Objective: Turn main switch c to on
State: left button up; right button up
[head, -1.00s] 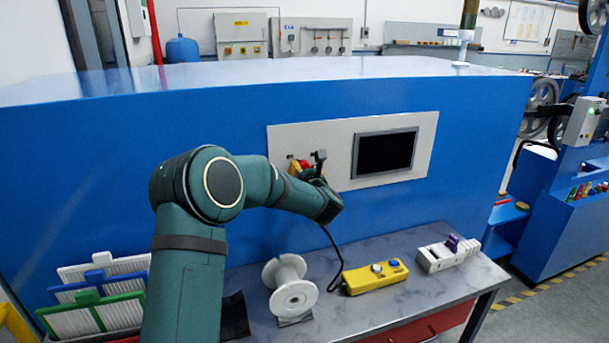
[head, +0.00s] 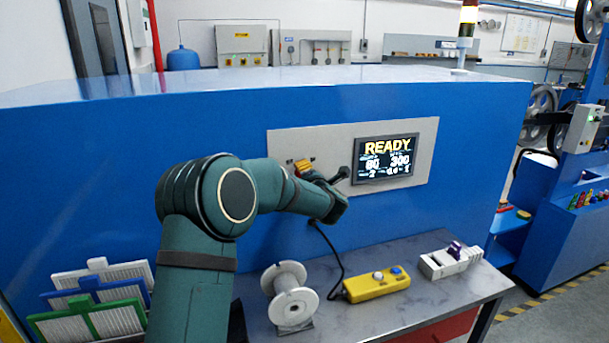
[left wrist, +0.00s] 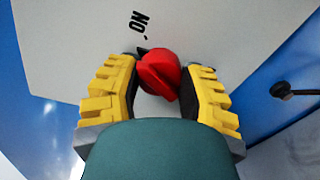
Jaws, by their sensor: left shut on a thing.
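The main switch is a red rotary knob (left wrist: 160,76) on the light grey panel (head: 425,150) of the blue cabinet. In the left wrist view my left gripper (left wrist: 165,82) is shut on this knob, with a yellow-backed finger on either side. In the head view my left gripper (head: 305,168) is at the panel's left part and hides the knob. The panel's screen (head: 386,160) is lit and reads READY with numbers.
Below the panel, a grey table (head: 400,312) holds a white spool (head: 291,306), a yellow two-button box (head: 376,287) with a black cable and a white block with a purple part (head: 450,260). Framed filters (head: 95,310) stand at left. A lamp (head: 467,20) glows yellow at the back.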

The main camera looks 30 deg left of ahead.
pick_arm(q)
jog(key=m, duration=0.1)
jog(key=m+p, duration=0.1)
jog(key=m, duration=0.1)
jog(key=shift+w+d+r+m+g, duration=0.1)
jog(key=shift+r+m+g, duration=0.2)
jog(key=shift+r, duration=0.1)
jog(key=shift+o, duration=0.3)
jog(key=shift+f+m+p, duration=0.1)
jog(key=shift+m+p, duration=0.45)
jog(key=shift+m, duration=0.15)
jog(key=shift+f, duration=0.1)
jog(key=o, duration=1.2)
jog(key=shift+f, duration=0.15)
jog(key=shift+c, duration=0.2)
jog(key=shift+y, duration=0.3)
jog(key=shift+d, duration=0.1)
jog(key=v, duration=1.2)
